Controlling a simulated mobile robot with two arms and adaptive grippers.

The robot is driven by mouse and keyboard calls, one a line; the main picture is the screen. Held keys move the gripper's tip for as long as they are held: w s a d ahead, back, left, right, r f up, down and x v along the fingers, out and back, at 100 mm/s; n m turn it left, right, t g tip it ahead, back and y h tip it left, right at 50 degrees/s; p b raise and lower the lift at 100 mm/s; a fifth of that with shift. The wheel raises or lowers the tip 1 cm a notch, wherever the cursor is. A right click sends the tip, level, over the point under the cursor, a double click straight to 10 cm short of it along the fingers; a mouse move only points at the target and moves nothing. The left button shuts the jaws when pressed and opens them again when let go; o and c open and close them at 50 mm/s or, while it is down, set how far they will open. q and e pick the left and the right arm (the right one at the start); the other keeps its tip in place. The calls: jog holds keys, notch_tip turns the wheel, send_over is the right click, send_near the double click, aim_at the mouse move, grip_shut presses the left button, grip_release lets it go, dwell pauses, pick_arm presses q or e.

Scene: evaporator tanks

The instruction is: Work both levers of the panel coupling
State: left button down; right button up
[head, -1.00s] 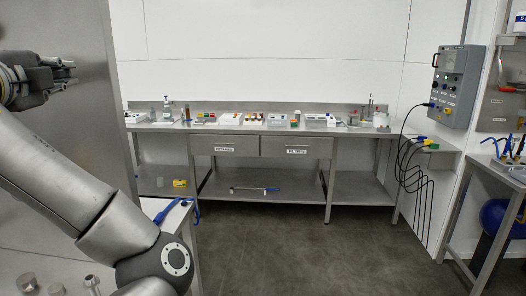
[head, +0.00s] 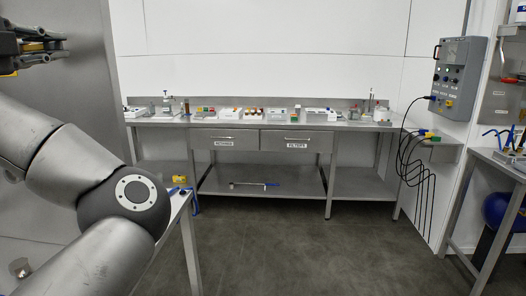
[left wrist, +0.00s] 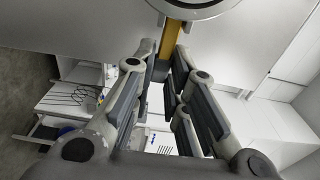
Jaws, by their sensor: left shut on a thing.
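In the left wrist view, a round metal coupling (left wrist: 198,7) is cut off by the top edge on a pale grey surface. A yellow lever (left wrist: 178,33) comes down from it. The fingers of my left gripper (left wrist: 166,58) are closed around this lever's lower end. In the head view, my left gripper (head: 48,47) shows at the far left edge, partly cut off, in front of a tall grey metal wall (head: 88,75). The coupling cannot be made out there, and I cannot identify a second lever. My right gripper is in neither view.
A steel bench (head: 345,125) with small lab items stands at the back. A grey control box (head: 460,78) with cables hangs on the right wall. A low table (head: 175,205) stands beside my left arm. The floor (head: 310,250) in the middle is clear.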

pick_arm(q)
jog(key=shift+s+f+m+h, duration=0.2)
jog(key=shift+m+h, duration=0.3)
jog(key=shift+h, duration=0.4)
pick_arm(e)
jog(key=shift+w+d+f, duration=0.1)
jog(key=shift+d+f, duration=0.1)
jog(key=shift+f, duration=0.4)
pick_arm(q)
jog(key=shift+s+m+h+b, duration=0.1)
jog(key=shift+m+h+b, duration=0.2)
jog(key=shift+b, duration=0.05)
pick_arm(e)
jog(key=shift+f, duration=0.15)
pick_arm(q)
jog(key=shift+s+a+m+g+h, duration=0.2)
jog(key=shift+m+g+h, duration=0.1)
jog(key=shift+h, duration=0.2)
jog(key=shift+d, duration=0.1)
jog(key=c, duration=1.4)
grip_release()
jog(key=shift+w+r, duration=0.1)
jog(key=shift+o, duration=0.2)
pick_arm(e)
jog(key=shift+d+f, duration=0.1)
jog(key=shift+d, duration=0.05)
